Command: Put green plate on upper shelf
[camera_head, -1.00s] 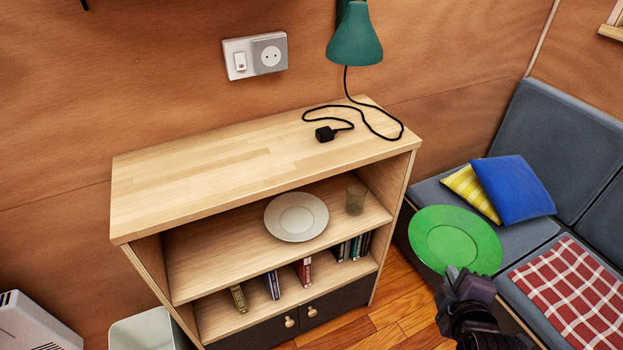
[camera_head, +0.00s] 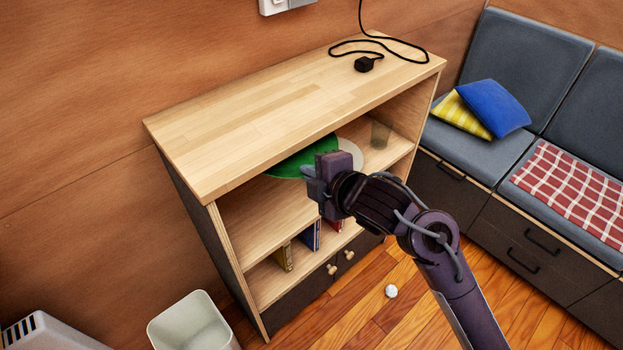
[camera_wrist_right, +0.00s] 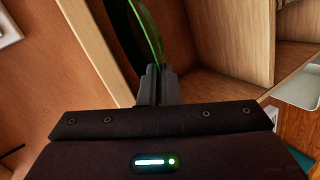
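The green plate (camera_head: 302,158) is inside the upper shelf opening of the wooden shelf unit (camera_head: 230,130), above the upper shelf board (camera_head: 255,222). It is partly hidden by the top board and my gripper; whether it touches the board is unclear. My right gripper (camera_head: 312,177) is at the shelf's front, shut on the plate's edge. In the right wrist view the closed fingers (camera_wrist_right: 153,85) meet the plate, seen nearly edge-on (camera_wrist_right: 145,35). A white plate (camera_head: 349,153) lies behind it on the upper shelf. My left gripper is not in view.
A glass (camera_head: 380,134) stands at the right of the upper shelf. Books (camera_head: 309,237) stand on the lower shelf. A white bin (camera_head: 192,325) is at the shelf's front left. A white ball (camera_head: 391,291) lies on the floor. The sofa (camera_head: 470,150) is to the right.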

